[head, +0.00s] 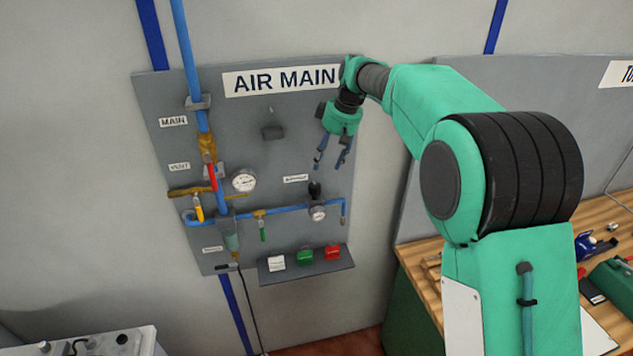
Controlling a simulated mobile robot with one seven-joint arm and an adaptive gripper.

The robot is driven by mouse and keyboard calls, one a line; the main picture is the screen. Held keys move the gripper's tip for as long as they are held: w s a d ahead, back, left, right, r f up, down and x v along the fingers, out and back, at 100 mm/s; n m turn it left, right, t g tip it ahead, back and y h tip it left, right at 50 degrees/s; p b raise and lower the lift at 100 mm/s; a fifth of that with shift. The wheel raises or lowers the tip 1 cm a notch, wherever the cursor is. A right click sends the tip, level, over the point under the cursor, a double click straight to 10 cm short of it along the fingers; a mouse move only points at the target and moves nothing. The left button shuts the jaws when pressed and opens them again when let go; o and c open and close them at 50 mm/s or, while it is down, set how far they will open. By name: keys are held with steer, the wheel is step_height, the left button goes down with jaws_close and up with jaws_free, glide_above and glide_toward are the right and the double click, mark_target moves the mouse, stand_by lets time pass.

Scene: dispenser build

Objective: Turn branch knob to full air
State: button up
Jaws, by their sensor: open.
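A black knob (314,189) stands on top of the regulator on the blue branch pipe (286,209), at the right of the grey "AIR MAIN" panel (230,125). A small round gauge (317,212) sits just below it. A small label at its left is too small to read. My gripper (329,167) points down with its two fingers spread. It is open and empty, above and slightly right of the knob in the picture, apparently apart from it. I cannot tell its depth to the panel. The knob's setting cannot be read.
The panel also carries a red lever (212,177), a yellow lever (199,211), a green lever (263,234) and a larger gauge (244,181). A shelf (310,269) below holds white, green and red blocks. A wooden workbench (422,262) with tools stands at the right.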

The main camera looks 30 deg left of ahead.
mark_target(315, 184)
steer(key=shift+w+d+r+n+g+y, duration=0.15)
steer(key=shift+w+d+r+n+y, duration=0.15)
steer(key=shift+n, duration=0.55)
steer(key=shift+w+d+r+n+g+y, duration=0.2)
steer(key=shift+w+d+n+y, duration=0.1)
steer(key=shift+n, duration=0.55)
steer(key=shift+a+f, duration=0.1)
steer(key=shift+f, duration=0.05)
steer(key=p+x, duration=0.2)
steer(key=x, duration=1.1)
steer(key=shift+w+f, duration=0.1)
steer(key=shift+f, duration=0.1)
steer(key=shift+c, duration=0.2)
steer(key=c, duration=1.1)
